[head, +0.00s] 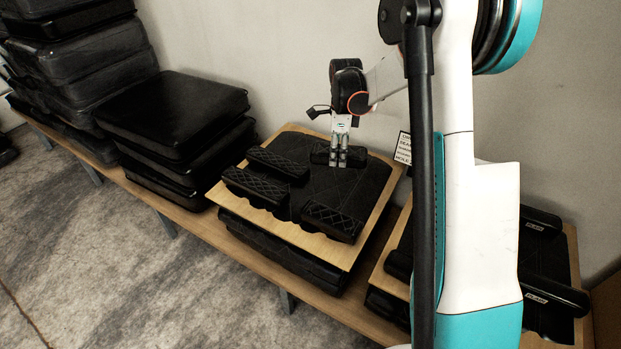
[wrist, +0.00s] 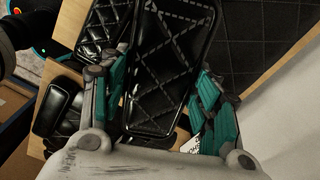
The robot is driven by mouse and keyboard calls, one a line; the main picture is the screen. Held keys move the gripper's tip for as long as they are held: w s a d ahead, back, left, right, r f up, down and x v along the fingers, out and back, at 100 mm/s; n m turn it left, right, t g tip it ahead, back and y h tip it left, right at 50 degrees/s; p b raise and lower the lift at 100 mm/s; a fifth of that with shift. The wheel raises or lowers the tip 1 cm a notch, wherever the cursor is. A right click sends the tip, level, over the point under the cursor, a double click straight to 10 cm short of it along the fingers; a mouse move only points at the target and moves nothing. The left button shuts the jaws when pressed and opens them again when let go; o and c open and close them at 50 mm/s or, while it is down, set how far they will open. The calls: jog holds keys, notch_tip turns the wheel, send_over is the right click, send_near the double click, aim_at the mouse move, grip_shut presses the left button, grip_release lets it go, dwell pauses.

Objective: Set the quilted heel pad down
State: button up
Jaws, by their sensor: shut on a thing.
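My gripper (head: 339,164) points down over the far part of a wooden board (head: 376,222) and is shut on a black quilted heel pad (head: 319,153). In the wrist view the held pad (wrist: 168,62) lies lengthwise between the two teal fingers, with its stitched diamond pattern facing the camera. The pad is at or just above a dark stitched cushion (head: 349,187) on the board; I cannot tell whether it touches. Its underside is hidden.
Three other black quilted pads (head: 278,163), (head: 255,187), (head: 332,221) lie on the same board, left and in front. Stacked black cushions (head: 175,115) stand to the left on a wooden bench (head: 187,221). A small sign (head: 403,148) stands behind the right edge. Another board with black pads (head: 548,290) is at right.

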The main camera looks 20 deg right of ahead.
jog(key=d+m, duration=0.1)
jog(key=m, duration=0.1)
jog(key=w+d+r+m, duration=0.1)
jog(key=d+m, duration=0.1)
jog(key=shift+w+r, duration=0.1)
jog(key=shift+r, duration=0.1)
jog(key=shift+d+f, duration=0.15)
jog(key=b, duration=0.5)
send_near(342, 196)
notch_tip(342, 196, down, 6)
jog(key=shift+r, duration=0.25)
jog(key=shift+f+b, duration=0.2)
jog(key=shift+b, duration=0.15)
jog(key=o, duration=1.2)
jog(key=shift+r, duration=0.1)
notch_tip(342, 196, up, 12)
jog(key=p, duration=0.4)
jog(key=shift+r, duration=0.15)
